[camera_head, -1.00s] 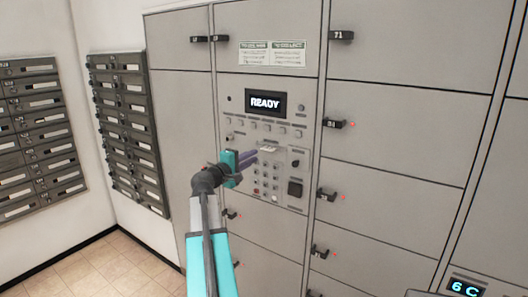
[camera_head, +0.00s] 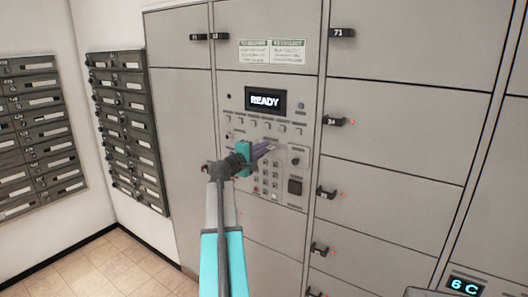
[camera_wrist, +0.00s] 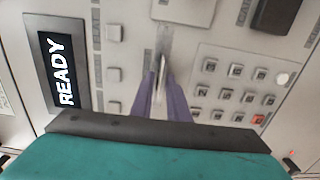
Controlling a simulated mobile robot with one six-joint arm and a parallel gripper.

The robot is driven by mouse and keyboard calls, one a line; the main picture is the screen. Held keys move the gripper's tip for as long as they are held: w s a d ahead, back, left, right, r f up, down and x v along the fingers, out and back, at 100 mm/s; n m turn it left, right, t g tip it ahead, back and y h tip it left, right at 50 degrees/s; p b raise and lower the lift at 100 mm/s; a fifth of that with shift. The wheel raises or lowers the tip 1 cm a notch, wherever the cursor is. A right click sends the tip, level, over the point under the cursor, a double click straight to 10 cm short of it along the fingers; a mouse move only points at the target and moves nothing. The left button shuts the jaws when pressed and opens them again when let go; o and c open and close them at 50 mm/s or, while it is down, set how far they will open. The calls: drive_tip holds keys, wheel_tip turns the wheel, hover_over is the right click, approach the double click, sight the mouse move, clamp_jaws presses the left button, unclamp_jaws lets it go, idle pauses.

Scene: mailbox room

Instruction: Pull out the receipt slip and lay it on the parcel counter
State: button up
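The receipt slip (camera_wrist: 161,75) is a thin white strip at the locker's control panel. In the wrist view it shows nearly edge-on between the two purple fingers of my gripper (camera_wrist: 161,82). In the head view my gripper (camera_head: 271,147) is at the panel, below the READY screen (camera_head: 265,101), and its fingers largely cover the slip. The fingers stand on either side of the slip; whether they press on it is not clear. The parcel counter cannot be made out in these frames.
A keypad (camera_wrist: 238,88) lies just right of the fingers in the wrist view, and square buttons (camera_wrist: 114,75) lie to the left. Grey locker doors with black latches (camera_head: 333,122) surround the panel. Mailboxes (camera_head: 130,130) hang on the left wall.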

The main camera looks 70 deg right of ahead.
sight(269, 138)
clamp_jaws()
idle(0.3)
drive_tip(key=shift+w+d+r+p, duration=0.15)
drive_tip(key=shift+r+p, duration=0.45)
drive_tip(key=shift+r, duration=0.85)
drive_tip(key=w+a+r, duration=0.1)
drive_tip(key=a+r, duration=0.1)
drive_tip(key=a, duration=0.5)
drive_tip(key=w+a+r, duration=0.2)
drive_tip(key=a, duration=0.4)
drive_tip(key=shift+w+a+r+p, duration=0.25)
drive_tip(key=shift+a+r+p, duration=0.05)
drive_tip(key=shift+a+p, duration=0.1)
